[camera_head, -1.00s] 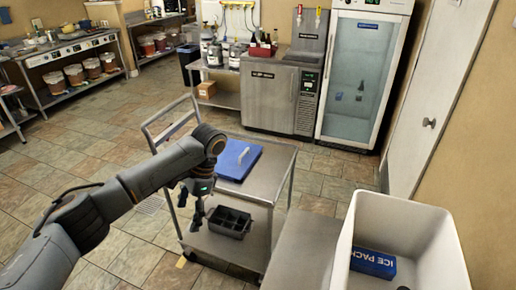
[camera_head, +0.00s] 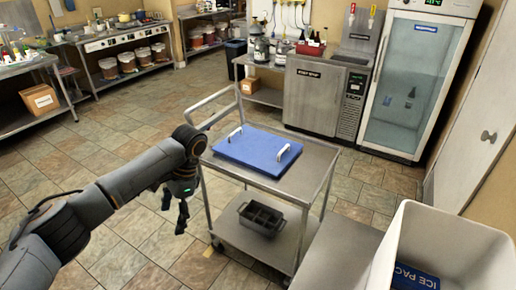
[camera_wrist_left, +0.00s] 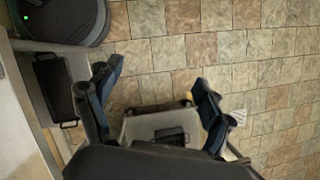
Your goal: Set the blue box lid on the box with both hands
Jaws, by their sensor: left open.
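The blue box lid (camera_head: 256,149) lies flat on the top shelf of a metal cart, with a white handle near each end. The white open box (camera_head: 447,245) stands at the lower right in the head view, cut off by the frame edge. My left gripper (camera_head: 174,215) points down, open and empty, to the left of the cart and apart from the lid. Its two spread fingers also show in the left wrist view (camera_wrist_left: 158,76), with nothing between them. My right gripper is not in view.
A blue ice pack (camera_head: 414,278) lies in the box. A metal surface (camera_head: 340,262) adjoins the box. Tiled floor is open left of the cart.

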